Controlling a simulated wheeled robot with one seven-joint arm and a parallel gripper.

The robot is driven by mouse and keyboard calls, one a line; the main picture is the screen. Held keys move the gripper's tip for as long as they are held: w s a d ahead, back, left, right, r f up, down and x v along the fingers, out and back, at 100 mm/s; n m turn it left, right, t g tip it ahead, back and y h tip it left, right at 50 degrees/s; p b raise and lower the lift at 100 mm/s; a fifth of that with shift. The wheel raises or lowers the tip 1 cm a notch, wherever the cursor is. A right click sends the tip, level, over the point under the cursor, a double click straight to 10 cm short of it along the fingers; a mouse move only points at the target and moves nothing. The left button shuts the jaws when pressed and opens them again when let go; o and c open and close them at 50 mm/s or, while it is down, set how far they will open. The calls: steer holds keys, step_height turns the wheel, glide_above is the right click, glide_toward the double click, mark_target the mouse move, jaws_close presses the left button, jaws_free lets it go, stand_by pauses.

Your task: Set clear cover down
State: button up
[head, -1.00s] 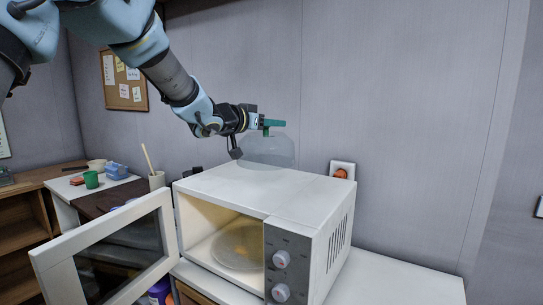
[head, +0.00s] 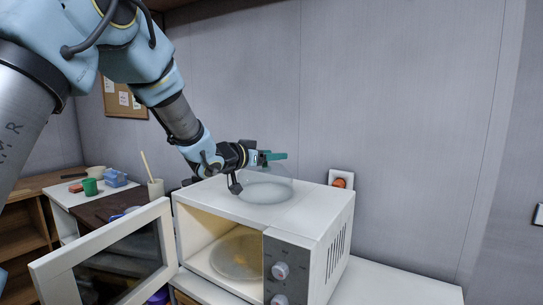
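The fingertips are small and partly hidden by the handle.
The microwave door (head: 60,278) hangs open to the left, with a glass turntable (head: 238,256) inside. A wall socket with an orange plug (head: 339,182) is behind right. A green mug (head: 90,187) and a blue item (head: 115,178) stand on the left counter. The counter right of the microwave is clear.

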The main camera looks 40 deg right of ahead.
steer(key=a+b, duration=0.1)
steer(key=a, duration=0.3)
steer(key=s+a+r+b, duration=0.1)
steer(key=a, duration=0.3)
steer(key=a+b, duration=0.1)
steer(key=a, duration=0.2)
steer(key=shift+s+a+r+b, duration=0.15)
steer(key=shift+a+r+b, duration=0.2)
steer(key=shift+a+r, duration=0.05)
